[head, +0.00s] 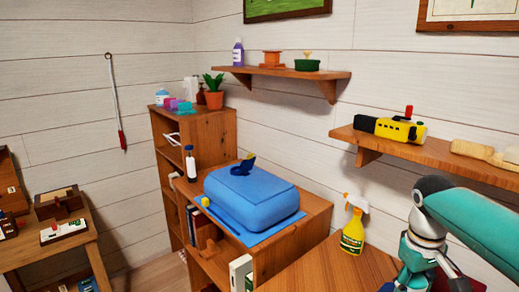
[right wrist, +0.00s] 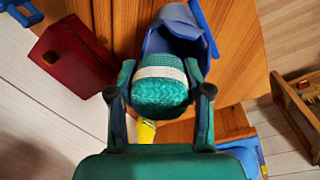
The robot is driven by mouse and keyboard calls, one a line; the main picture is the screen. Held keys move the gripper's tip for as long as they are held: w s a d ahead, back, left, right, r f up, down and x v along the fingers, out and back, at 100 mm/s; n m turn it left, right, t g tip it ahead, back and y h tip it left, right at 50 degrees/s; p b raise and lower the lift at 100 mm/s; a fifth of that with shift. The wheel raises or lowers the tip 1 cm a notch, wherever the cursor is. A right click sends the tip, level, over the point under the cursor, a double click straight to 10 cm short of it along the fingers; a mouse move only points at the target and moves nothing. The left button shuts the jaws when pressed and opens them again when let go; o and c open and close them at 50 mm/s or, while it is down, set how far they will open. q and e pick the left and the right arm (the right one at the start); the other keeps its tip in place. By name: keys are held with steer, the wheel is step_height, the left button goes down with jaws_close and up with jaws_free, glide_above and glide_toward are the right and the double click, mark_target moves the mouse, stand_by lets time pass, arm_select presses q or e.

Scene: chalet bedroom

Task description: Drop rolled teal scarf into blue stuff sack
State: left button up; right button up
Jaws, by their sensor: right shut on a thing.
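The rolled teal scarf (right wrist: 158,96), knitted with a pale band around it, is between the fingers of my right gripper (right wrist: 160,78) in the right wrist view. The gripper is shut on it. A blue fabric-like thing with a dark opening, which looks like the blue stuff sack (right wrist: 204,28), lies just beyond the scarf over the wooden surface. The scarf hides part of it, and I cannot tell whether they touch. In the head view only my right arm shows at the lower right; its gripper is out of frame. My left gripper is not in view.
A red box (right wrist: 72,58) is beside the sack in the right wrist view. A yellow spray bottle (head: 352,236) stands on the wooden desk (head: 325,268). A blue case (head: 252,197) sits on the shelf unit. A wall shelf (head: 410,148) holds a yellow-black device (head: 390,129).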

steer(key=o, duration=1.2)
steer(key=shift+r, duration=0.1)
steer(key=r, duration=0.7)
steer(key=a+r, duration=0.1)
steer(key=r, duration=0.3)
steer(key=shift+r, duration=0.3)
